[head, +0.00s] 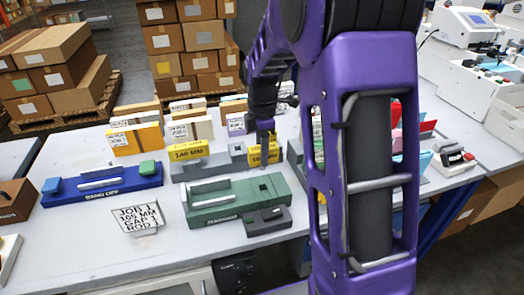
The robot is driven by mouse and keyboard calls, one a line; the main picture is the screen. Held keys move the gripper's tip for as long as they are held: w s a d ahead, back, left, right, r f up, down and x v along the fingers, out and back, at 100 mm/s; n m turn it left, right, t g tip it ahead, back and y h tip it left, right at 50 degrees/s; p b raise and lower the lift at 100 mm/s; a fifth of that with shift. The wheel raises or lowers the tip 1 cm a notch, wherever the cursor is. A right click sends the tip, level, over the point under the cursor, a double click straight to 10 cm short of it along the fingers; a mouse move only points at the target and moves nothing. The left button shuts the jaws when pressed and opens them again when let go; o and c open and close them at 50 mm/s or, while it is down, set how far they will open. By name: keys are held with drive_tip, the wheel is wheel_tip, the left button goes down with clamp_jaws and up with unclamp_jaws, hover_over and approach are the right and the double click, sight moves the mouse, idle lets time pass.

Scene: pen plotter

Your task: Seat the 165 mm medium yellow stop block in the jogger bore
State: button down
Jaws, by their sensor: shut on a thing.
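My gripper (265,130) points down over the middle of the table and is shut on a small yellow block (264,156) with dark lettering too small to read surely. The block is upright, just right of a grey fixture (212,170) and behind the green fixture (228,205). I cannot tell whether it touches anything below. Another yellow block (188,151), marked "140 MM", stands on the left part of the grey fixture. The green fixture has a dark square opening (263,187) at its right end. I cannot tell which fixture is the jogger.
A blue fixture (103,188) stands at left and a job card (138,216) in front. A dark grey box (265,220) sits before the green fixture. Paper stacks (134,138) line the back. My purple arm hides the table's right-centre. The front left is mostly clear.

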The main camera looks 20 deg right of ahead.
drive_tip(key=shift+f+b, duration=2)
drive_tip(key=shift+f, duration=1.45)
drive_tip(key=shift+f+b, duration=0.8)
drive_tip(key=shift+f, duration=0.7)
drive_tip(key=shift+c, duration=2.2)
unclamp_jaws()
wheel_tip(320, 180, up, 18)
drive_tip(key=p, duration=0.3)
drive_tip(key=shift+f, duration=0.25)
